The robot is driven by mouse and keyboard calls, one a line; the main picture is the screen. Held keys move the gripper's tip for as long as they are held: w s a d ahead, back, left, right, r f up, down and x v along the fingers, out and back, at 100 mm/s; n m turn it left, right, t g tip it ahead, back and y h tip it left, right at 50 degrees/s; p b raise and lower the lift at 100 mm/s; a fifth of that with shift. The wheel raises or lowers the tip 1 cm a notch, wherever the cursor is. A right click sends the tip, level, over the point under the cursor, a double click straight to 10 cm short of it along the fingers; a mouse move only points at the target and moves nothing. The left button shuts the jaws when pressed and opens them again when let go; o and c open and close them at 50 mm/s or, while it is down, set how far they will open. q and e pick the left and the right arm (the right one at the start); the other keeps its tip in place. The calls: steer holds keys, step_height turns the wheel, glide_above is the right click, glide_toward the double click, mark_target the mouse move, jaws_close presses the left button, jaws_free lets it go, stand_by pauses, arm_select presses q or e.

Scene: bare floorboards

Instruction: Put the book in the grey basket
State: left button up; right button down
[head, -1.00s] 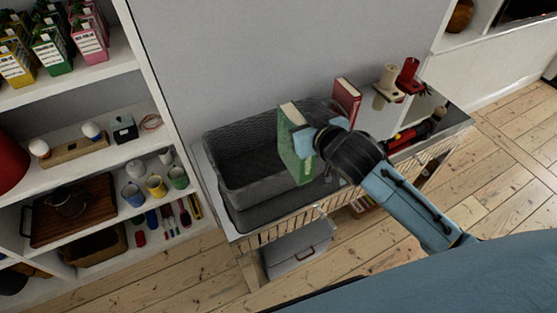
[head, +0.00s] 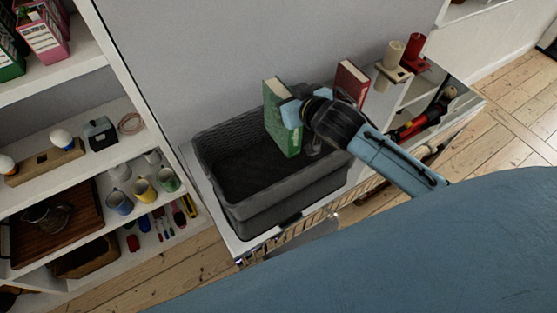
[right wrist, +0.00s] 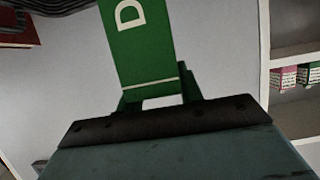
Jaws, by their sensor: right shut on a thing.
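A green book (head: 281,117) stands upright in the head view, held by my right gripper (head: 296,112), which is shut on it. The book also shows between the fingers in the right wrist view (right wrist: 140,45), with a white letter on its cover. The grey basket (head: 291,191) sits on a white-topped stand against the wall. In the head view the book overlaps the basket's back right part. I cannot tell whether its lower edge is above the rim or inside. My left gripper is not in view.
A red book (head: 350,82) stands behind the basket's right end. Cream and red candles (head: 394,54) are on small holders further right. A tool tray (head: 432,118) is at the right end. A white shelf (head: 135,152) with cups stands to the left.

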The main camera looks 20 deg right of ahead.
mark_target(284, 129)
steer(key=shift+w+f, duration=0.15)
steer(key=shift+f, duration=0.4)
steer(key=f, duration=0.2)
steer(key=f+b, duration=0.1)
steer(key=f, duration=0.2)
steer(key=f+b, duration=0.1)
steer(key=f, duration=0.1)
steer(key=shift+w+f, duration=0.25)
steer(key=shift+f, duration=0.15)
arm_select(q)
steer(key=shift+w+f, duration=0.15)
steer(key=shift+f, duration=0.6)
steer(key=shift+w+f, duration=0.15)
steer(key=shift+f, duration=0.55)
arm_select(e)
steer(key=shift+f, duration=1.65)
steer(key=shift+f, duration=0.15)
steer(key=c, duration=0.9)
jaws_free()
steer(key=shift+s+f, duration=0.1)
